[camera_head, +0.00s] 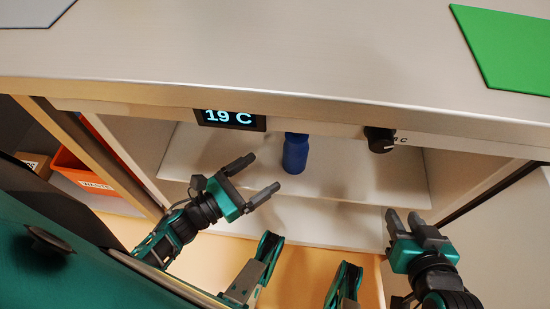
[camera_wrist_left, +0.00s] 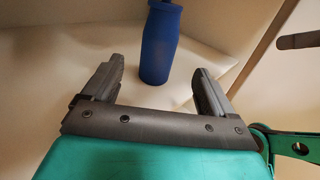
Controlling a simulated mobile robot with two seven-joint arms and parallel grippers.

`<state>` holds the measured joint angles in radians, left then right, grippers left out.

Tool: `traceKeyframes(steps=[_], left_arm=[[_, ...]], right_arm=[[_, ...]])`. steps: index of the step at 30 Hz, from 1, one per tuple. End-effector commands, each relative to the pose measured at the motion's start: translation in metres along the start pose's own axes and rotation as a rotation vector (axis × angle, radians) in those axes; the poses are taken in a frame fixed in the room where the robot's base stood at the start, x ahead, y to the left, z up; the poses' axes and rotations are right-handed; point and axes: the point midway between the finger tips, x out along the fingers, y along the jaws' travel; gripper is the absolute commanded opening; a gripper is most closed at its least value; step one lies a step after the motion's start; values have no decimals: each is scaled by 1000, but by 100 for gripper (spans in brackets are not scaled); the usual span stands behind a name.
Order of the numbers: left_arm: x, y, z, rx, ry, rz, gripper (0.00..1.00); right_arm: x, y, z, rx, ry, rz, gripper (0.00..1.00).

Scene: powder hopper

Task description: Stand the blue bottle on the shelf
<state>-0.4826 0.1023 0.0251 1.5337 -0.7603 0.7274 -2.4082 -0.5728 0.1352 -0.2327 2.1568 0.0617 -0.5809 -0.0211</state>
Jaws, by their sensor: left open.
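The blue bottle (camera_head: 295,156) stands upright on the white shelf (camera_head: 370,186) inside the open compartment, behind the front edge of the top. In the left wrist view the bottle (camera_wrist_left: 159,45) stands beyond and between my fingertips, its base on the pale surface and its top cut off by the frame. My left gripper (camera_head: 262,173) is open and empty, in front and to the left of the bottle, apart from it. My right gripper (camera_head: 404,215) is at the right, in front of the shelf, away from the bottle; its finger gap is unclear.
A display reading 19 C (camera_head: 230,119) and a black knob (camera_head: 380,139) sit on the front edge above the compartment. A green mat (camera_head: 508,49) lies on top at the right. An orange bin (camera_head: 92,174) stands at the left. The shelf beside the bottle is clear.

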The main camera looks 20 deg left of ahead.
Motion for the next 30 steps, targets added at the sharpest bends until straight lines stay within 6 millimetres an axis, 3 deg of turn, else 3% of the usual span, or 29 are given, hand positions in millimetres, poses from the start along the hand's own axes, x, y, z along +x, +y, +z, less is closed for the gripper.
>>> traceKeyframes(steps=[5,8,11,14,21,26,30], left_arm=[[-19,0,0,-2,0,0,87],[-20,3,3,-56,0,20,87],[-14,10,10,-224,1,75,87],[-4,21,19,-515,-9,163,87],[12,33,36,-1385,-90,383,87],[18,24,42,-1983,-164,520,87],[20,4,45,-2479,-226,654,87]], right_arm=[[0,1,2,-1,-6,2,37],[0,1,3,-2,-10,2,37],[1,1,4,-2,-12,3,37],[1,1,4,-2,-12,3,37],[0,1,4,-3,-11,2,37],[0,1,2,-3,-7,1,37],[-1,0,0,-3,-3,1,37]])
